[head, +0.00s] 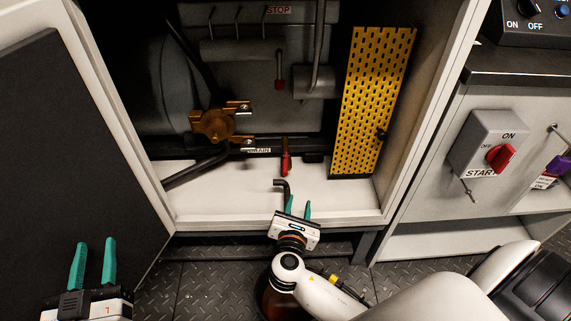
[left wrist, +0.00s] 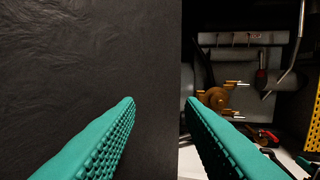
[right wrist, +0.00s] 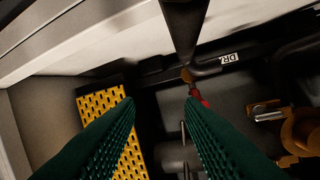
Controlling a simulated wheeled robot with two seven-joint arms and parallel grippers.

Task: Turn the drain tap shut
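The drain tap's red lever (head: 285,163) hangs down from a dark horizontal pipe, right of the DRAIN label (head: 257,150). In the right wrist view the red lever (right wrist: 201,97) shows just beyond the right-hand fingertip, and the label (right wrist: 229,58) is partly cut off by the pipework. My right gripper (head: 298,206) is open and empty, at the cabinet's front sill, in front of and below the lever. Its fingers (right wrist: 160,105) stand apart, not visibly touching the lever. My left gripper (head: 95,245) is open and empty, in front of the dark door at lower left.
The yellow perforated panel (head: 371,100) stands right of the tap. A brass valve (head: 213,125) is to its left. A bent dark pipe (head: 282,186) rises near my right fingers. The open door (head: 60,150) flanks the left side. A red switch (head: 501,156) is outside, right.

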